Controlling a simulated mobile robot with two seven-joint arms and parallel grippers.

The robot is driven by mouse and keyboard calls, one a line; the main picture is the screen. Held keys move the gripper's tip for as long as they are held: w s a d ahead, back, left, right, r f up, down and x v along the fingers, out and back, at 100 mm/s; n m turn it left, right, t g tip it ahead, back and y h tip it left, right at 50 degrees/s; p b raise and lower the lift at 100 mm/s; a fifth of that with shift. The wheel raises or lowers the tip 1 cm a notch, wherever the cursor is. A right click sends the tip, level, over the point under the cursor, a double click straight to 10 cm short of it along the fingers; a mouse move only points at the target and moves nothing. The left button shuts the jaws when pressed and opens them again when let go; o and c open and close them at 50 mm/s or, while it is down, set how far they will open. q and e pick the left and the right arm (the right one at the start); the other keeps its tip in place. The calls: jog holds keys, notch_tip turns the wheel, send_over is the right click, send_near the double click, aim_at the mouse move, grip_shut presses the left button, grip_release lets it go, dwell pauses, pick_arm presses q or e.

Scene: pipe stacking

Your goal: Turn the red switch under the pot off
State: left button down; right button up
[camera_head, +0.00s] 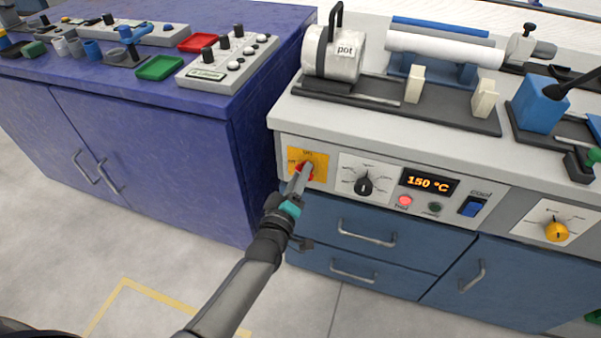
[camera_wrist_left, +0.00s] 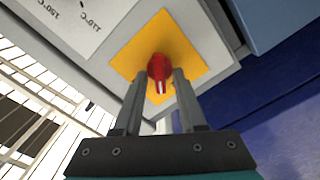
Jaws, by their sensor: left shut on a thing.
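The red switch (camera_wrist_left: 159,66) sits on a yellow plate (camera_head: 317,159) at the left end of the grey control panel. The pot (camera_head: 335,60), a grey cylinder labelled "pot", stands on the bench top above it. My left gripper (camera_head: 302,172) reaches up to the panel. Its two fingers (camera_wrist_left: 160,95) are shut on the red switch, one on each side. In the head view the fingers cover most of the switch, so its exact setting is hard to tell. My right gripper is not in view.
A black dial (camera_head: 364,186) sits right of the yellow plate. A display (camera_head: 429,184) reads 150 °C, above a lit red lamp (camera_head: 405,201). A blue rocker switch (camera_head: 473,207) is farther right. A purple cabinet (camera_head: 150,160) stands close on the left.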

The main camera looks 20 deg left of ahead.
pick_arm(q)
jog(key=shift+f+n+b, duration=0.2)
jog(key=shift+n+b, duration=0.15)
jog(key=shift+n, duration=3.25)
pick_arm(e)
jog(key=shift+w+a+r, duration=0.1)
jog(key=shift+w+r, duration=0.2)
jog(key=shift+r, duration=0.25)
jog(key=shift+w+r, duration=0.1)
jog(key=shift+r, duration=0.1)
pick_arm(q)
jog(key=c, duration=0.9)
grip_release()
jog(key=shift+o, duration=0.2)
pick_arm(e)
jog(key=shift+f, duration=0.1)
pick_arm(q)
jog(key=shift+s, duration=0.1)
